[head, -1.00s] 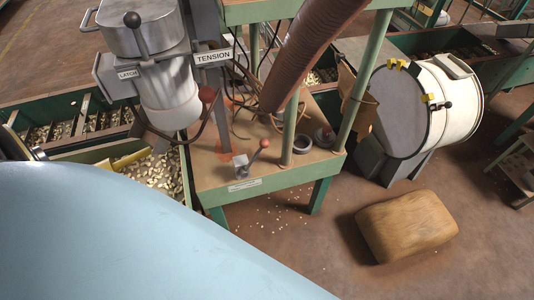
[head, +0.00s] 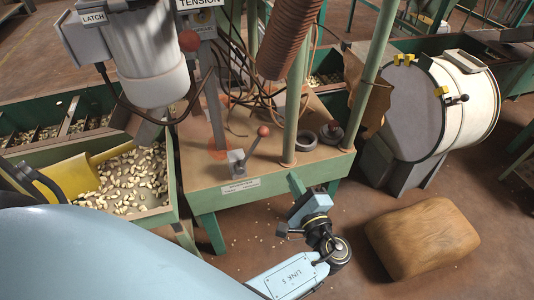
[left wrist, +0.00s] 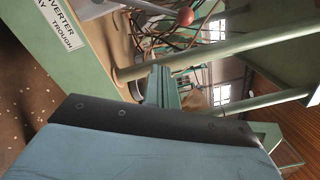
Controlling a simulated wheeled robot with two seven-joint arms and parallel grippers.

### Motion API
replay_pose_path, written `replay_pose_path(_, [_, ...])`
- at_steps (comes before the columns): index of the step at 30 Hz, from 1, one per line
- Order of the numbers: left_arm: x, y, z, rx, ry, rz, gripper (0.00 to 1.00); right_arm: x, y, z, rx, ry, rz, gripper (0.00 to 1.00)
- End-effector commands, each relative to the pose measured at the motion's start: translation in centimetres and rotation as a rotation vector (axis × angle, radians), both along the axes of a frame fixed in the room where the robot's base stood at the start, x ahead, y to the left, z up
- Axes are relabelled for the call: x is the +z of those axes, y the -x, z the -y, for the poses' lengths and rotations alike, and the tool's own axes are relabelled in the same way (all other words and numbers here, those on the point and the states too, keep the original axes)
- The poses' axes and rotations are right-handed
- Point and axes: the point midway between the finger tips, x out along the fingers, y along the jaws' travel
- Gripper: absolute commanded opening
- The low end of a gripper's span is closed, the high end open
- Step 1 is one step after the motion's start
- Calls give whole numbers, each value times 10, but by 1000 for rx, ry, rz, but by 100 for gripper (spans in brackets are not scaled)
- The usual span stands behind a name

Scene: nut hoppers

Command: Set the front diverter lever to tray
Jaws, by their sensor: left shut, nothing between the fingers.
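The front diverter lever (head: 250,143) has a red ball knob (head: 263,131) on a thin stem and a small metal base (head: 237,161). It stands at the front edge of the brown bench top and leans right. A label plate (head: 240,186) sits below it; in the left wrist view the label (left wrist: 62,32) reads partly "DIVERTER", with "TROUGH" at its right end. The knob also shows there (left wrist: 185,16). My left gripper (head: 296,184) is shut and empty, to the right of and below the lever, apart from it. My right gripper is not in view.
Green posts (head: 297,100) rise from the bench right of the lever. A black ring (head: 306,140) lies behind. A nut-filled trough (head: 130,175) is at left, a white drum (head: 460,100) at right, a brown sack (head: 420,238) on the floor. Hoses hang above the bench.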

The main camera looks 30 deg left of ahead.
Motion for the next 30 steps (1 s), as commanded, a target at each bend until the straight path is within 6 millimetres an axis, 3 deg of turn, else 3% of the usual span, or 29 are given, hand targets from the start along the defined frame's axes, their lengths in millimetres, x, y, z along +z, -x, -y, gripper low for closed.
replay_pose_path(11, [-1, -6, -8, 0, 0, -2, 0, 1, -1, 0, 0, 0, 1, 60])
replay_pose_path(25, [1, -64, -82, -1, 1, -2, 0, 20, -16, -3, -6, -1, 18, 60])
replay_pose_path(30, [15, -48, -97, -2, 2, -3, 0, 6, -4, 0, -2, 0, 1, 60])
